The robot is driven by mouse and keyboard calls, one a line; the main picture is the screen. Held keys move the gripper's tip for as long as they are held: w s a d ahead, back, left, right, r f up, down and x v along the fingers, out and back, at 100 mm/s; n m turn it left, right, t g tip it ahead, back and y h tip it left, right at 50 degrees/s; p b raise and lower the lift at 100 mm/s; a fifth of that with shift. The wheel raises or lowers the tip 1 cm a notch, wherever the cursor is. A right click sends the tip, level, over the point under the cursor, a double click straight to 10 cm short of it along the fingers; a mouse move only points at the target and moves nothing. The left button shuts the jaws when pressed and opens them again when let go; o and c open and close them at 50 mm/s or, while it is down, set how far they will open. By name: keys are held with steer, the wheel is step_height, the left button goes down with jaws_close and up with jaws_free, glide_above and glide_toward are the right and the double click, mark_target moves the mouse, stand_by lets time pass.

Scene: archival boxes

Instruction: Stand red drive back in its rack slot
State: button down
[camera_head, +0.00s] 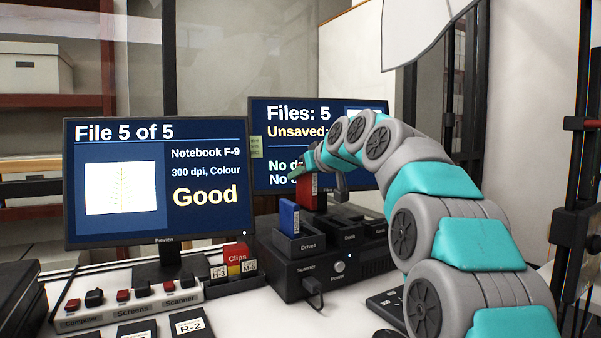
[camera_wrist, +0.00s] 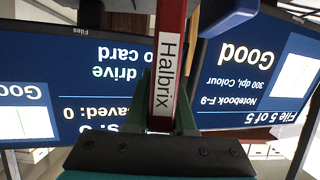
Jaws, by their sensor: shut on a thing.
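My gripper (camera_head: 308,172) is shut on the red drive (camera_head: 308,194), holding it upright above the black box. In the wrist view, the red drive (camera_wrist: 180,22) with its white "Halbrix" label sits between the green fingers of my gripper (camera_wrist: 168,118). A blue drive (camera_head: 289,218) stands in the rack (camera_head: 296,244) labelled "Drives", to the left of and nearer than the red drive. The red drive's lower end is near the dock (camera_head: 347,228); I cannot tell whether it touches it.
The black box (camera_head: 310,278) under the rack has a power button and a plugged cable. Two screens (camera_head: 155,180) (camera_wrist: 240,75) stand behind. A red "Clips" box (camera_head: 237,254) and a power strip (camera_head: 130,300) lie to the left. My arm covers the right side.

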mark_target(314, 201)
steer(key=shift+f+b, duration=2.2)
steer(key=shift+f, duration=0.7)
steer(key=shift+f+b, duration=0.8)
steer(key=shift+f, duration=0.15)
steer(key=c, duration=0.7)
jaws_free()
steer(key=shift+v, duration=3.9)
